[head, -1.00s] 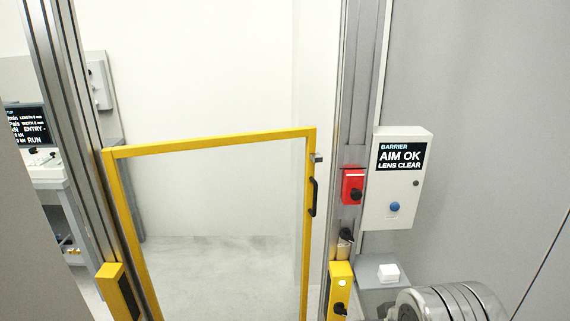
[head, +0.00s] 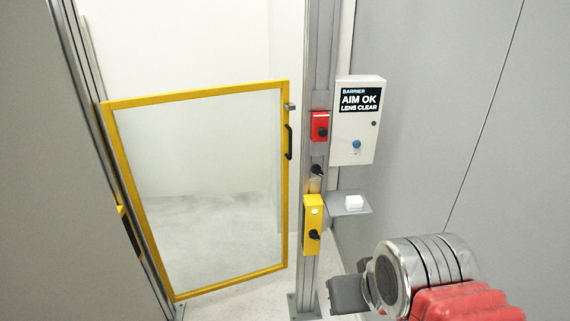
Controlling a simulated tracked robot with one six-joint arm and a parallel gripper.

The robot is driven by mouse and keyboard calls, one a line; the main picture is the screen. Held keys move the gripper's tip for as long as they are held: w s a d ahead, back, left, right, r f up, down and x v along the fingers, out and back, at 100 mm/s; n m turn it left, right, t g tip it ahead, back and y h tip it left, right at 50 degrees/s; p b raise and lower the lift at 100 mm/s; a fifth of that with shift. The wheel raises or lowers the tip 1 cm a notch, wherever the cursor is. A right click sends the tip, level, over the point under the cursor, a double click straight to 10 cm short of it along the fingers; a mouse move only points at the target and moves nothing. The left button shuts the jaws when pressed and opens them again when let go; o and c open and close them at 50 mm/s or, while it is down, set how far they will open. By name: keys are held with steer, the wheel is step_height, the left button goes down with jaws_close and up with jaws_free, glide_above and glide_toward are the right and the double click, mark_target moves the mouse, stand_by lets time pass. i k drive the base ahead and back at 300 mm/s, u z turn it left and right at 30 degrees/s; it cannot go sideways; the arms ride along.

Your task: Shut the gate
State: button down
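The gate (head: 195,92) is a clear panel in a yellow frame, hung beside the left metal post (head: 105,130). Its free edge stands a little apart from the right post (head: 320,60) and appears swung slightly away from me, so it looks ajar. A black handle (head: 289,142) is on the free edge, with a small grey latch piece (head: 290,106) above it. Part of my arm shows at the lower right, well apart from the gate.
The right post carries a red switch box (head: 320,126) and a yellow box (head: 313,220) with a black knob. Beside it are a white barrier box (head: 355,150) reading "AIM OK, LENS CLEAR" and a grey shelf (head: 335,208) with a white block (head: 354,202). Grey walls flank the gateway.

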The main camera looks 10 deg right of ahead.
mark_target(107, 107)
steer(key=k, duration=1.1)
steer(key=u, duration=0.35)
steer(key=i, duration=2.25)
steer(key=z, duration=0.1)
